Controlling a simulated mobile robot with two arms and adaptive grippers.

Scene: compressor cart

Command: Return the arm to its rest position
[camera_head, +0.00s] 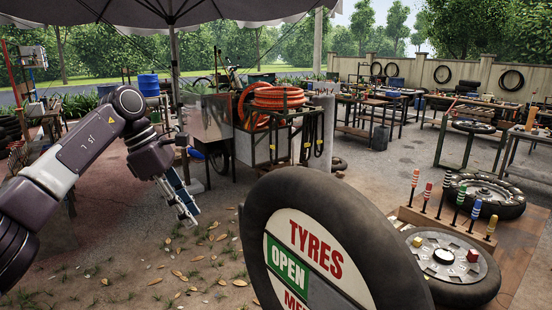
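My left arm comes in from the left, bent at the elbow, with the forearm out in front. The gripper appears apart from the cart. My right arm and gripper are not in view.
A tyre sign (312,262) stands close in the front middle. Tyres (482,195) and a rack of coloured-handled tools (440,222) are at right. An umbrella pole (176,75) rises behind my arm. Leaf-strewn ground (150,275) below the gripper is open.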

